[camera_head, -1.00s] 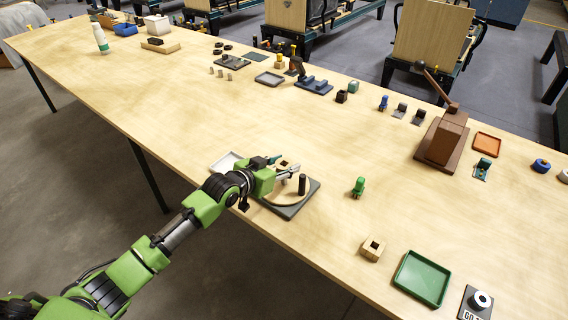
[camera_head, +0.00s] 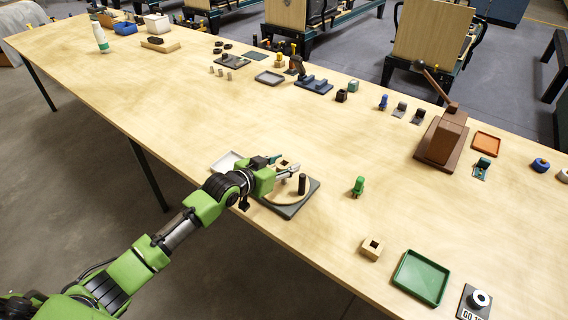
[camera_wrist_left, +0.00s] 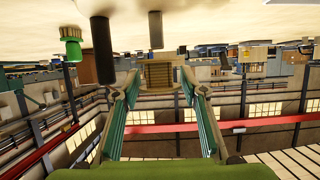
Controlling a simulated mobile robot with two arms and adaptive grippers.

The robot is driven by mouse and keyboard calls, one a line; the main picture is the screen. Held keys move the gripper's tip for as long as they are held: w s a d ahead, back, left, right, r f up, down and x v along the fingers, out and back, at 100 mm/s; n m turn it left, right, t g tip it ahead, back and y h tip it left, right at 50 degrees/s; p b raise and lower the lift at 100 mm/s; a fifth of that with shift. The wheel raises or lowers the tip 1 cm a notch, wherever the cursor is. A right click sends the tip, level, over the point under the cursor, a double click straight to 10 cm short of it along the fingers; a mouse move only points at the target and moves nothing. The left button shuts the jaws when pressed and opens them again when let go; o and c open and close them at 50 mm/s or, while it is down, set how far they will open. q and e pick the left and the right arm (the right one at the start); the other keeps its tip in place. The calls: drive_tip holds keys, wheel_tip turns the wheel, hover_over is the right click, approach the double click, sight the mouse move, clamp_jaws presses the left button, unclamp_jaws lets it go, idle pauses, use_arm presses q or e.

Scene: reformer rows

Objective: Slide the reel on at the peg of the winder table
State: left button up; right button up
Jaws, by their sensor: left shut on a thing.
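The winder table (camera_head: 313,197) is a dark grey base with a pale round disc and an upright dark peg (camera_head: 302,184). It sits near the table's front edge. My left gripper (camera_head: 283,165) is over its far left part, shut on the reel (camera_head: 284,161), a small tan wooden piece with a dark opening. The wrist view shows the reel (camera_wrist_left: 160,74) between the fingertips, with a dark peg (camera_wrist_left: 103,48) to its left and another dark post (camera_wrist_left: 155,30) above it. The reel looks apart from the near peg. My right gripper is not in view.
A pale grey tray (camera_head: 225,162) lies just left of my gripper. A brown lever press (camera_head: 443,140) stands farther back. The middle of the table is clear.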

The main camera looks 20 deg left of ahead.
use_arm(q)
drive_tip(key=shift+f+b, duration=1.75)
drive_tip(key=shift+f, duration=0.85)
drive_tip(key=o, duration=1.2)
drive_tip(key=v, duration=1.2)
drive_tip(key=shift+a+r, duration=0.1)
